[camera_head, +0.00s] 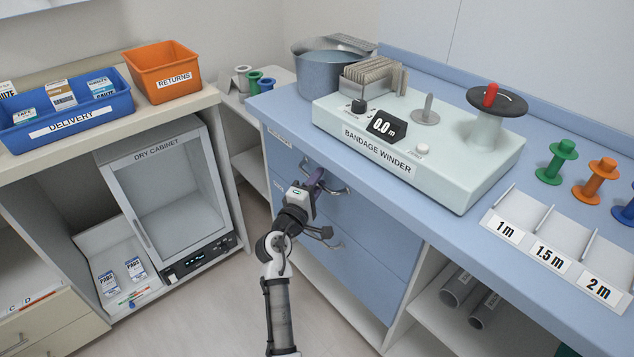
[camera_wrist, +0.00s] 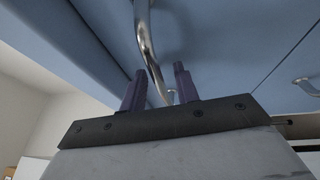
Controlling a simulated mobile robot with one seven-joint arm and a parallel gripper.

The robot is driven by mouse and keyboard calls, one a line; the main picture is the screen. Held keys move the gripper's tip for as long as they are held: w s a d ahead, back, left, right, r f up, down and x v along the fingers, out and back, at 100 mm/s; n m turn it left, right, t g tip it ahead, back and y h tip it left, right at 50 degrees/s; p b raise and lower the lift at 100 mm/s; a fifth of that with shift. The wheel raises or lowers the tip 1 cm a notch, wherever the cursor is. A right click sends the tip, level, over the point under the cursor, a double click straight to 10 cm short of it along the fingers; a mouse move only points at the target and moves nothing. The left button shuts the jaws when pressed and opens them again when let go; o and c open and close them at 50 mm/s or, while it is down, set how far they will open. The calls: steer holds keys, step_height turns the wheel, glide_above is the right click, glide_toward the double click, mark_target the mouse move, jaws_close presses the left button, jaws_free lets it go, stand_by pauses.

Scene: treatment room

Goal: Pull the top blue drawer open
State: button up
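The top blue drawer (camera_head: 288,158) is in the blue cabinet under the counter in the head view, and its front looks flush with the cabinet. Its curved metal handle (camera_head: 342,191) is partly hidden by my gripper. My gripper (camera_head: 316,180) has purple fingers and is at this handle. In the wrist view, the handle (camera_wrist: 147,40) runs down between the two fingertips of my gripper (camera_wrist: 160,72). The fingers stand apart, with visible space around the bar, so they look open around it and not clamped.
A lower drawer has its own handle (camera_head: 331,246) below my gripper. The bandage winder (camera_head: 460,178) stands on the counter above. A dry cabinet (camera_head: 165,190) is on the left. Floor shows between the two units.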

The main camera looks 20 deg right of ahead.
jaws_close()
